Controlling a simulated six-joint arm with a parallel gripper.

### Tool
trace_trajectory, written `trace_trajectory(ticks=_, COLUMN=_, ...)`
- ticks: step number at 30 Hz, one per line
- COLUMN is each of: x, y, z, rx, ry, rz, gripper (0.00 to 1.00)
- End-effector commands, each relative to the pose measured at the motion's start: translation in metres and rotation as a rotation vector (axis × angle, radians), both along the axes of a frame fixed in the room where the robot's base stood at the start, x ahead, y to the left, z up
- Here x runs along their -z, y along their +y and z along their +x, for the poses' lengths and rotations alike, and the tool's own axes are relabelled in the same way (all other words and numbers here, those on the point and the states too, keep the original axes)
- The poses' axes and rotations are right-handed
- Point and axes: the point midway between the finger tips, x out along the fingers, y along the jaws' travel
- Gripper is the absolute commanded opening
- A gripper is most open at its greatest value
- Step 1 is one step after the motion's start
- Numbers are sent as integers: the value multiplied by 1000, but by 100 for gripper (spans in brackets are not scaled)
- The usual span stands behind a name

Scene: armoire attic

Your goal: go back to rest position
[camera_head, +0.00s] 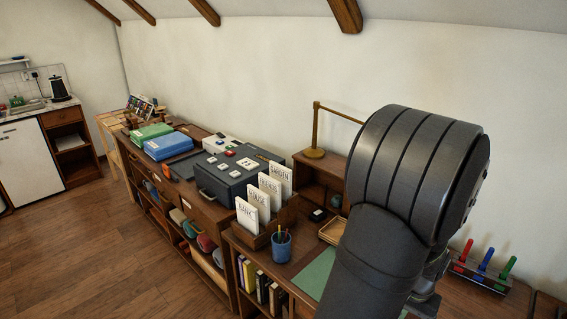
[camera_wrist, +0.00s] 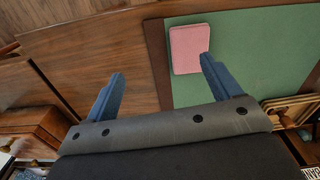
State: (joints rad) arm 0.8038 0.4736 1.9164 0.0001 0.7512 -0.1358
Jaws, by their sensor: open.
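My gripper (camera_wrist: 160,85) shows in the wrist view with its two blue fingers spread wide apart and nothing held between them. A pink pad-like block (camera_wrist: 189,48) lies on the green mat (camera_wrist: 260,50) beyond the fingers, close to the right fingertip in the picture; I cannot tell the height between them. Part of the green mat shows left of the arm (camera_head: 315,274).
A blue pen cup (camera_head: 281,247), a rack of labelled cards (camera_head: 259,206) and a dark grey case (camera_head: 232,178) stand left of my arm. A brass lamp (camera_head: 315,130) stands behind. A rack with red, blue and green handles (camera_head: 483,266) is at the right.

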Motion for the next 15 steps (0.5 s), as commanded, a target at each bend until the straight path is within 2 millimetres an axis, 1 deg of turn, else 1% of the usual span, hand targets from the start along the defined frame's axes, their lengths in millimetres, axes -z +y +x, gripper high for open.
trace_trajectory(ticks=1, x=2, y=6, z=8, rx=-20, ry=1, rz=1, gripper=83)
trace_trajectory(ticks=3, x=5, y=12, z=19, rx=-44, ry=1, rz=1, gripper=83)
trace_trajectory(ticks=8, x=11, y=29, z=42, rx=-97, ry=1, rz=1, gripper=83)
trace_trajectory(ticks=15, x=21, y=57, z=74, rx=-178, ry=1, rz=1, gripper=83)
